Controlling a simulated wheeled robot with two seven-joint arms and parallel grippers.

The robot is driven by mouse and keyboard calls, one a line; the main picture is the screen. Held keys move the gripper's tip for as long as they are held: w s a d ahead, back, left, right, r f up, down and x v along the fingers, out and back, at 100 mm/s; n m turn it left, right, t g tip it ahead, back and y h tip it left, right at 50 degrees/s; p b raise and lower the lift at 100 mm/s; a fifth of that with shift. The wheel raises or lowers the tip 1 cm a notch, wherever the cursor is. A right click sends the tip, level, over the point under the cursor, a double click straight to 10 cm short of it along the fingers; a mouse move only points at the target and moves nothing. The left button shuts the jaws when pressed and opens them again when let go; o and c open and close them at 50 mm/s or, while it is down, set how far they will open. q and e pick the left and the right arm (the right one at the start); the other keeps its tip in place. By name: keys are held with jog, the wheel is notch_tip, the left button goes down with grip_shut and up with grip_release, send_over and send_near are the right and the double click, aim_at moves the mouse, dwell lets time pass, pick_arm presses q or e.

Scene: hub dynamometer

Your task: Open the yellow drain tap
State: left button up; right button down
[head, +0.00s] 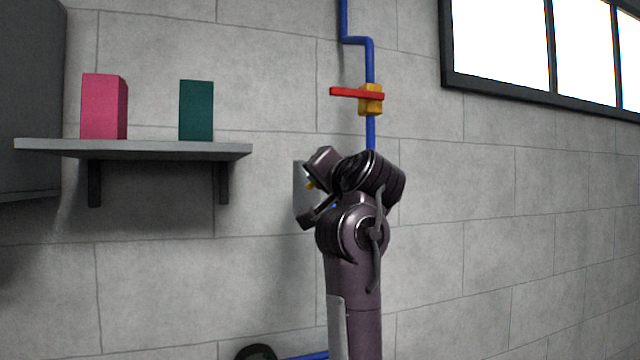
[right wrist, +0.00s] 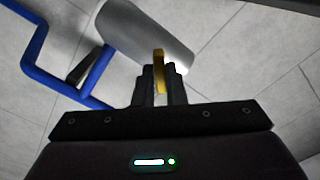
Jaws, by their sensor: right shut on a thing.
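The yellow drain tap (right wrist: 159,62) shows in the right wrist view as a narrow yellow handle in front of a grey cylinder (right wrist: 135,32). My right gripper (right wrist: 159,80) is shut on the handle, with a dark finger on each side of it. In the head view only a small yellow bit (head: 311,185) shows between the parts of my right gripper (head: 318,192), and my arm hides most of the grey cylinder (head: 298,178). I cannot tell how far the tap is turned. My left gripper is not in view.
A blue pipe (head: 370,132) runs down the wall behind my arm, with a yellow valve (head: 371,104) and red lever (head: 345,92) above. A shelf (head: 150,149) at left holds a pink box (head: 100,106) and a green box (head: 196,110). The wall at right is clear below the window.

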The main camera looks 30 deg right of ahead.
jog(key=shift+n+b, duration=1.7)
jog(key=shift+n, duration=2.5)
jog(key=c, duration=1.5)
grip_release()
jog(key=shift+s, duration=0.1)
